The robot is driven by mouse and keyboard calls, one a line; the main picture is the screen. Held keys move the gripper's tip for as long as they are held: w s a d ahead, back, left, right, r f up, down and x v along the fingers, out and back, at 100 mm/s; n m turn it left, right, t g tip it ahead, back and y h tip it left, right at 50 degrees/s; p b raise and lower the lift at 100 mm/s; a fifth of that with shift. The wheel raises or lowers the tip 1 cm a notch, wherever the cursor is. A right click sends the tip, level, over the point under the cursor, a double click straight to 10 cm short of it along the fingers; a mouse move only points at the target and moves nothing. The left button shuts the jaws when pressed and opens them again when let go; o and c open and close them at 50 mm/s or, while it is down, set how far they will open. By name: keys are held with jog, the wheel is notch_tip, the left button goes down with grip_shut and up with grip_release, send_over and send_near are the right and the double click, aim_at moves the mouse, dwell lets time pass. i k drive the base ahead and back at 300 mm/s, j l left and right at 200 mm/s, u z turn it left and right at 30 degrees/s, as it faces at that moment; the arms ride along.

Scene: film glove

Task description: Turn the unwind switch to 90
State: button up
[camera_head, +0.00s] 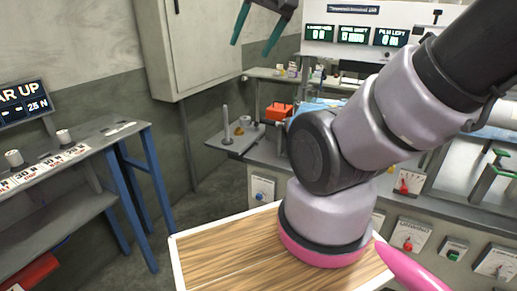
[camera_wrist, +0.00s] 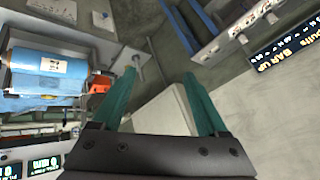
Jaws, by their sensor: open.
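Several control plates sit on the grey machine front in the head view. One has a blue knob (camera_head: 260,196), one a red knob (camera_head: 408,243), one a green button or switch (camera_head: 454,254), and another lies at the lower right edge (camera_head: 497,263). Their labels are too small to read, so I cannot tell which is the unwind switch or its angle. My gripper (camera_head: 252,47) is high at the top of the head view, far from these plates. Its teal fingers are apart and empty, as the wrist view (camera_wrist: 158,75) also shows.
A wood-topped surface (camera_head: 232,262) lies in front of the machine. A blue-legged bench (camera_head: 100,140) stands left, a grey cabinet (camera_head: 195,45) behind. A plate with an upright rod (camera_head: 225,125) juts from the machine beside an orange-red block (camera_head: 278,115). Displays (camera_head: 352,35) stand at the back.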

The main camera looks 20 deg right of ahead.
aim_at(408, 247)
jog(key=j+z, duration=0.1)
jog(key=z, duration=2.15)
jog(key=k+l, duration=0.15)
jog(key=i+z, duration=0.15)
jog(key=z, duration=0.85)
jog(key=i+j+z, duration=0.15)
jog(key=j, duration=0.2)
jog(key=k, duration=0.05)
